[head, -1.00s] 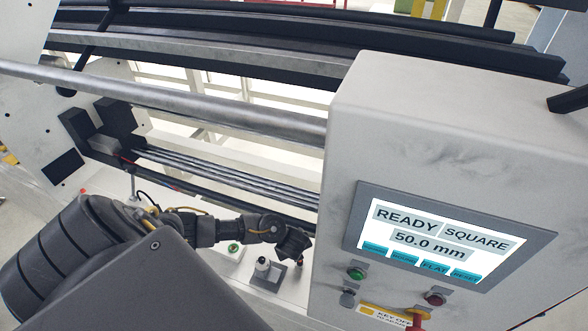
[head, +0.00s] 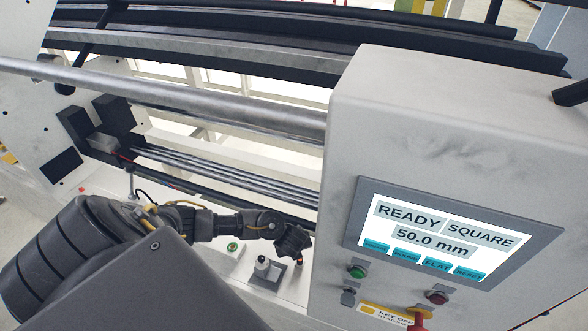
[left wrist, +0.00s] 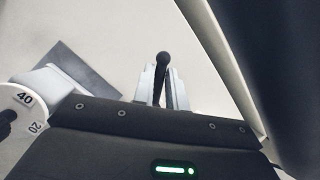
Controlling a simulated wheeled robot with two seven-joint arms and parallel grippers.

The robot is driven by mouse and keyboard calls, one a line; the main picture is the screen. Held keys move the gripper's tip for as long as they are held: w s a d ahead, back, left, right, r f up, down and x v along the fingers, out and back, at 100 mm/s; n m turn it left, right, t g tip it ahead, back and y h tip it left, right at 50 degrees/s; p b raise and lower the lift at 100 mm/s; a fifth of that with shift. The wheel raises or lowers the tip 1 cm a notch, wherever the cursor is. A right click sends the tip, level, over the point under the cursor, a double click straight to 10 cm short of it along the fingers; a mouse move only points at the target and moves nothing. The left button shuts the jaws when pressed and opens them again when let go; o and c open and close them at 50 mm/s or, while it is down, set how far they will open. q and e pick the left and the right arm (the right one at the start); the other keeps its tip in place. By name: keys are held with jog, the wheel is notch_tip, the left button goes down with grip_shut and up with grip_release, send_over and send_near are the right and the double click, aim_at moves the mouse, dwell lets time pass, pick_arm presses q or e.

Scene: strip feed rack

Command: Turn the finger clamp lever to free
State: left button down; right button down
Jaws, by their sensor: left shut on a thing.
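The finger clamp lever (left wrist: 163,60) shows in the left wrist view as a dark stem with a round black knob. My left gripper (left wrist: 161,84) is shut on the lever, with one pale finger on each side of the stem and the knob standing out past the fingertips. In the head view my left gripper (head: 297,252) is low beside the left side of the control box. The lever's base is hidden behind the gripper, and I cannot read its clamp or free position. My right gripper is not in view.
The control box (head: 440,130) stands close on the right, its screen (head: 445,238) reading READY, SQUARE, 50.0 mm. A numbered dial (left wrist: 18,108) is beside my left gripper in the wrist view. A small knob (head: 262,266) on a grey plate is left of the gripper. Rails (head: 220,170) run behind.

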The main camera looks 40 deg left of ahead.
pick_arm(q)
jog(key=shift+w+d+f+m, duration=0.1)
jog(key=shift+w+f+m, duration=0.1)
jog(key=shift+m, duration=0.3)
jog(key=shift+d+r+h, duration=0.1)
jog(key=shift+r+h, duration=0.1)
jog(key=shift+h, duration=0.1)
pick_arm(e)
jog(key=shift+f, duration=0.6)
pick_arm(q)
jog(key=c, duration=1.4)
grip_release()
